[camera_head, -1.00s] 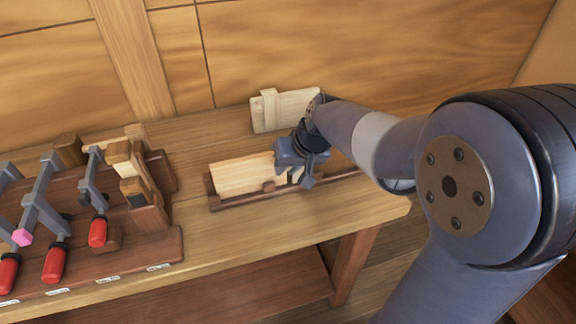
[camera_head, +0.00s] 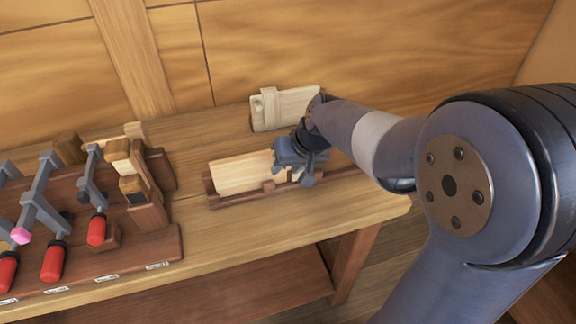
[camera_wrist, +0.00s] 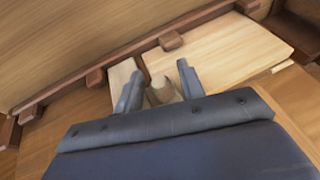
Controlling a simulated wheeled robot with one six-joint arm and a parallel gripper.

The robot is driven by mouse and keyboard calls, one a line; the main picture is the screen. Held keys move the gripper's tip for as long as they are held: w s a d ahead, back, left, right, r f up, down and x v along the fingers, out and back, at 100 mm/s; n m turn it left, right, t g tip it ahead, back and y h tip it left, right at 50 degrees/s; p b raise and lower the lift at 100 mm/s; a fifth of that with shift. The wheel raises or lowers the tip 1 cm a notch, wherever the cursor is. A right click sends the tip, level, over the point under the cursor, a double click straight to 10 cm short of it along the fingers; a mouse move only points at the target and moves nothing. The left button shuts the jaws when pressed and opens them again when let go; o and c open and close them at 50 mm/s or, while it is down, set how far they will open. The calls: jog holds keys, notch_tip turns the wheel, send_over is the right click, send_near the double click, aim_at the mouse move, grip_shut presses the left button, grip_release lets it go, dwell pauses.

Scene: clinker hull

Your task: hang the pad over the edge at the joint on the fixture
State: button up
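The fixture (camera_head: 212,203) is a long dark wood rail with small stops on the bench. A pale board (camera_head: 240,173) stands against it. In the wrist view there are a wide pale plank (camera_wrist: 225,55) and a narrower pale piece (camera_wrist: 120,76), with a narrow seam between them. My gripper (camera_head: 296,172) is low over the fixture, at the right part of the pale board. In the wrist view its two fingers (camera_wrist: 160,82) are apart near the seam. A small tan-brown piece (camera_wrist: 162,94), perhaps the pad, lies between them. Whether both fingers press on it is unclear.
Behind the fixture a pale board with a strap-like batten (camera_head: 285,108) leans at the wall. At left, a dark rack (camera_head: 120,258) holds several clamps with red handles and wooden blocks. The bench front (camera_head: 200,236) is bare.

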jog(key=shift+o, duration=0.5)
jog(key=shift+r, duration=0.1)
jog(key=shift+s+d+r, duration=0.1)
jog(key=shift+d+r, duration=0.05)
jog(key=shift+r, duration=0.15)
jog(key=v, duration=1)
jog(key=x, duration=1)
jog(key=shift+f, duration=0.35)
jog(key=shift+r, duration=0.2)
jog(key=shift+f, duration=0.15)
